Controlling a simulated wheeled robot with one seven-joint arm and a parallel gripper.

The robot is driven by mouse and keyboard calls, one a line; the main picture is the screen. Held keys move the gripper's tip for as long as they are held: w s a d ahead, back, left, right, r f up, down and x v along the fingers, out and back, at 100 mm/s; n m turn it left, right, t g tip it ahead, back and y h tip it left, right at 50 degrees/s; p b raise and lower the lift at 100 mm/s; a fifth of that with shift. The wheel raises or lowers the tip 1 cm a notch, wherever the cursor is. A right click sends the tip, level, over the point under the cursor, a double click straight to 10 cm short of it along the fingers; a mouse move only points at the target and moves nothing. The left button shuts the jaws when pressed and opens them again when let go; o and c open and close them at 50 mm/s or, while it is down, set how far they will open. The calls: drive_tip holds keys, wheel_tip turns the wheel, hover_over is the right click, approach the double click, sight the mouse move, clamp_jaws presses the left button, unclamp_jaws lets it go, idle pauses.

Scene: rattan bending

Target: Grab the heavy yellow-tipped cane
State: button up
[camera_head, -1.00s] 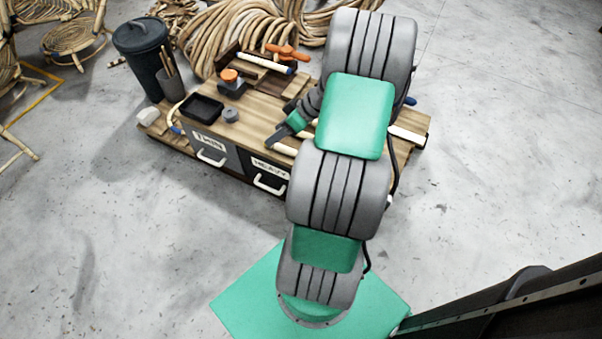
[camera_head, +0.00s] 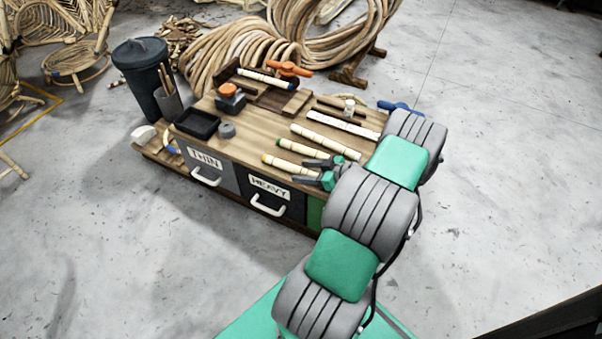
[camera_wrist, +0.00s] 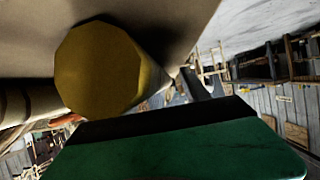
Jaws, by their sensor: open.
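Several pale canes lie on the wooden workbench (camera_head: 255,135). The front cane (camera_head: 283,164) has a yellow tip at its left end. A large yellow end cap (camera_wrist: 97,70) fills the upper left of the wrist view, close to the dark edge of my green-and-black gripper. My gripper (camera_head: 299,171) is open at the bench's front edge, its dark fingers pointing left beside the right part of the front cane. One finger appears on the far side and one on the near side. I cannot tell whether they touch it. The cane's right end is hidden behind my gripper.
Neighbouring canes (camera_head: 325,142) lie close behind. Drawers labelled TWIN (camera_head: 206,160) and HEAVY (camera_head: 268,187) face the front. A black tray (camera_head: 198,123), a grey roll (camera_head: 227,130) and an orange-topped block (camera_head: 229,97) stand left. Open floor lies in front.

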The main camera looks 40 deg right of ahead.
drive_tip(key=shift+c, duration=0.2)
clamp_jaws()
idle(0.3)
